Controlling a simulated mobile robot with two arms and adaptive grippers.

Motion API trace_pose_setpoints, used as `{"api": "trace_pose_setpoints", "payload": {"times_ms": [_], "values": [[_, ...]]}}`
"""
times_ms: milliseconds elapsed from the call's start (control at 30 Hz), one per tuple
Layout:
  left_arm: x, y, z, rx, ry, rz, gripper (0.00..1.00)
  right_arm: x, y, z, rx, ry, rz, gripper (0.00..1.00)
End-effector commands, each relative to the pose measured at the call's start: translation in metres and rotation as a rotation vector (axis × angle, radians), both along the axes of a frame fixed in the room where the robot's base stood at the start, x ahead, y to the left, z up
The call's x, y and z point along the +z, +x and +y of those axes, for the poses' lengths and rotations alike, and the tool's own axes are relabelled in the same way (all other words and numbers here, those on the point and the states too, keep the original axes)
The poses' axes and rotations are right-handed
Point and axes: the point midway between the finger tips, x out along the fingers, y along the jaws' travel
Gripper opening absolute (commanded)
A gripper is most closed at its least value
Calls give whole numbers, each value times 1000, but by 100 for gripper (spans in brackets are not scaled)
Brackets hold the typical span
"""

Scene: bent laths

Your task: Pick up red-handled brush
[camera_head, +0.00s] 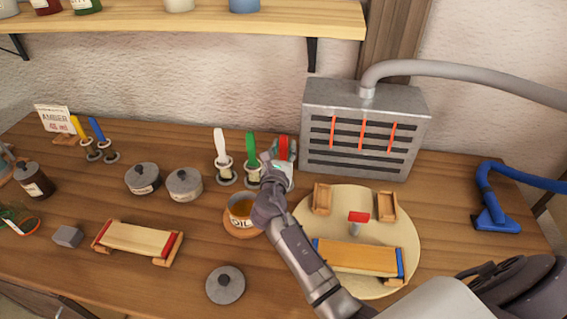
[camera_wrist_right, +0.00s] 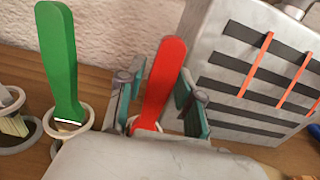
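The red-handled brush stands upright at the back of the bench, left of the grey slotted box; its red handle (camera_head: 283,148) shows past my right gripper (camera_head: 277,170). In the right wrist view the red handle (camera_wrist_right: 165,75) rises between the two fingers of my right gripper (camera_wrist_right: 160,105), one on each side. The fingers look apart, with narrow gaps beside the handle; any contact is unclear. The brush's lower end is hidden behind the gripper. A green-handled brush (camera_head: 251,150) stands close to the left, also in the right wrist view (camera_wrist_right: 62,60). My left gripper is not in view.
The grey slotted box (camera_head: 350,100) with a hose stands close right of the gripper. A white-handled brush (camera_head: 220,145) stands further left. An amber pot (camera_head: 240,205) sits beside my right forearm. A round board (camera_head: 408,225) with laths lies right of the forearm.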

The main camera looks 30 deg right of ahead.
Motion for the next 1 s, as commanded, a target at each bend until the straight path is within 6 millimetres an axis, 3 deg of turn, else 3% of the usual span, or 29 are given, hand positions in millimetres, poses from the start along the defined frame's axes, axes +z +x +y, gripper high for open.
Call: {"api": "trace_pose_setpoints", "payload": {"times_ms": [33, 167, 500, 1000], "values": [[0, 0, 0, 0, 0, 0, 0, 0, 0, 0, 0, 0, 0, 22], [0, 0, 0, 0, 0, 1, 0, 0, 0, 0, 0, 0, 0, 0], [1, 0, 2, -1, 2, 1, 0, 5, 0, 0, -1, 1, -2, 0], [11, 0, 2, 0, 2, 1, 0, 91, 0, 0, -1, 0, -3, 0]]}}
